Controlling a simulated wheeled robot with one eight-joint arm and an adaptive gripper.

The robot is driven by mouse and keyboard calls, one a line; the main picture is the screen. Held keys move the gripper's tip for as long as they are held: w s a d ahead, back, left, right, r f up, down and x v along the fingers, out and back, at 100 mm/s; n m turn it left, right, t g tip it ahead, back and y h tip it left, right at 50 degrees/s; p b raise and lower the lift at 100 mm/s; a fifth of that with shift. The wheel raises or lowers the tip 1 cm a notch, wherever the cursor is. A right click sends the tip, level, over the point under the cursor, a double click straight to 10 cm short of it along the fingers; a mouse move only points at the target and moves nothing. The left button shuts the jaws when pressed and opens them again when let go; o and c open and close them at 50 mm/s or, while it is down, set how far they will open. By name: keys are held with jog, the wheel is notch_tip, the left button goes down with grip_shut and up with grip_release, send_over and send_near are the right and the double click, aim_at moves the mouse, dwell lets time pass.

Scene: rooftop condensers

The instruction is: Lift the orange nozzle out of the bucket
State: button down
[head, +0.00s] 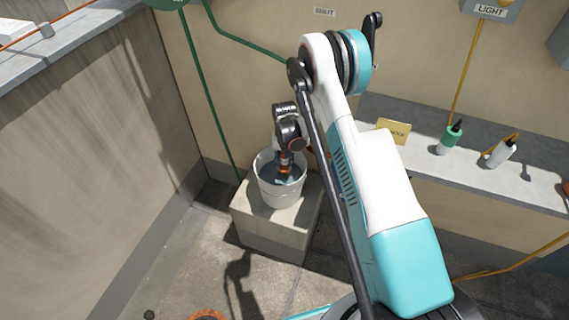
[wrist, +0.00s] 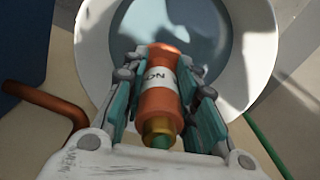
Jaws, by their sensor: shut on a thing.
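The orange nozzle (wrist: 158,100) has a white label with dark letters and a brass-coloured end. My gripper (wrist: 163,88) is shut on it, with a finger on each side of its body. The white bucket (head: 282,199) stands on a concrete block, and my gripper points down into its mouth. In the head view a small orange part of the nozzle (head: 283,169) shows inside the rim. In the wrist view the bucket (wrist: 262,55) lies behind the nozzle, with a grey-blue inside. I cannot tell how far the nozzle is above the bucket's bottom.
The concrete block (head: 262,231) stands by the wall corner. A green hose (head: 205,85) hangs behind the bucket. A ledge at right holds a yellow sign (head: 393,131), a green-topped bottle (head: 449,138) and a white bottle (head: 500,154). Floor left of the block is mostly clear.

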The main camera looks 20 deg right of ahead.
jog(key=shift+r+p, duration=1.75)
jog(key=shift+r, duration=3)
